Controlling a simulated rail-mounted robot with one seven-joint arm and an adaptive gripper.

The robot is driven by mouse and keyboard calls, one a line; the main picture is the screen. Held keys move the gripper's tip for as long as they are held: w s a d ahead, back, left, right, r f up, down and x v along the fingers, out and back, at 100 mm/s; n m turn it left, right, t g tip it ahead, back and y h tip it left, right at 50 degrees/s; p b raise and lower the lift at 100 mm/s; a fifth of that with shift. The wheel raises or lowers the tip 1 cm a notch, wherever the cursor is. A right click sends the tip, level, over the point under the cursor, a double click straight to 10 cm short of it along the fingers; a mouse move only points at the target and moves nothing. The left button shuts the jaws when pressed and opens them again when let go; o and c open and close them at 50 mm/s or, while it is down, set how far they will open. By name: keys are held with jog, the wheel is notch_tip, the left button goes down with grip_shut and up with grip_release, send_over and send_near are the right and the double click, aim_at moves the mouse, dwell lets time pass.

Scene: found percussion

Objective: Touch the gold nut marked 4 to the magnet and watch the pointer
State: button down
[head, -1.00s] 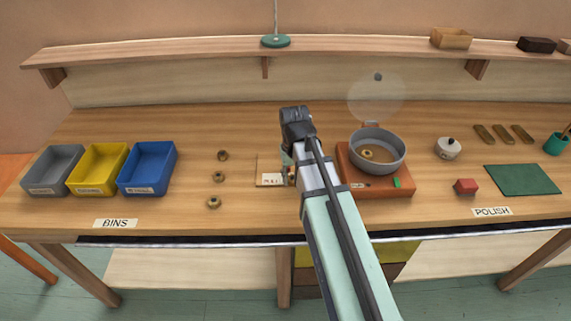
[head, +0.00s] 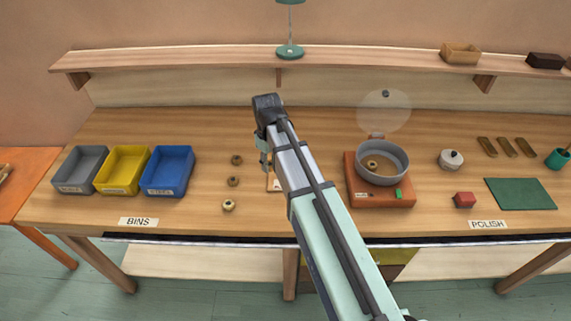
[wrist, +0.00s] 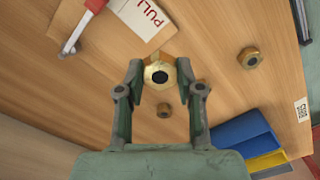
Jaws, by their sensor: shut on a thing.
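My gripper (wrist: 162,80) is shut on a gold nut (wrist: 159,74), held between the fingertips above the table. No number is readable on it. In the head view my gripper (head: 264,152) hangs left of the PULL card, and the held nut cannot be made out. The PULL card (wrist: 140,14) lies at the top of the wrist view, apart from the nut. The magnet cannot be clearly identified.
Several loose nuts stand left of my arm, including a front one (head: 229,205). Grey (head: 80,188), yellow (head: 120,190) and blue (head: 165,190) bins stand further left. A grey pan (head: 383,177) holding a nut sits on an orange base (head: 362,200) to the right.

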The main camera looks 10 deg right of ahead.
jog(key=n, duration=0.1)
jog(key=w+n, duration=0.1)
jog(key=n, duration=0.1)
jog(key=shift+w+a, duration=0.2)
jog(key=shift+a, duration=0.1)
jog(key=shift+w+f+n, duration=0.1)
jog(key=shift+n, duration=1)
jog(key=shift+d+f, duration=0.1)
jog(key=shift+s+d+f+b, duration=0.1)
jog(key=shift+d+f+b, duration=0.4)
jog(key=shift+f+b, duration=0.4)
jog(key=shift+s+d+f+b, duration=0.1)
jog(key=shift+d+f+b, duration=0.45)
jog(key=shift+f, duration=0.55)
jog(key=shift+s+d+f+b, duration=0.1)
jog(key=shift+d+f+b, duration=0.3)
jog(key=shift+f+b, duration=0.55)
jog(key=shift+s+d+r+p, duration=0.1)
jog(key=shift+d+r+p, duration=0.05)
jog(key=shift+d+p, duration=0.2)
jog(key=shift+s+d, duration=0.15)
jog(key=shift+d, duration=0.9)
jog(key=shift+s+d, duration=0.15)
jog(key=shift+d, duration=0.55)
jog(key=shift+a, duration=0.15)
jog(key=shift+w+a+p, duration=0.2)
jog(key=shift+a, duration=0.6)
jog(key=shift+w+a+p, duration=0.15)
jog(key=shift+a+p, duration=0.05)
jog(key=shift+a, duration=0.6)
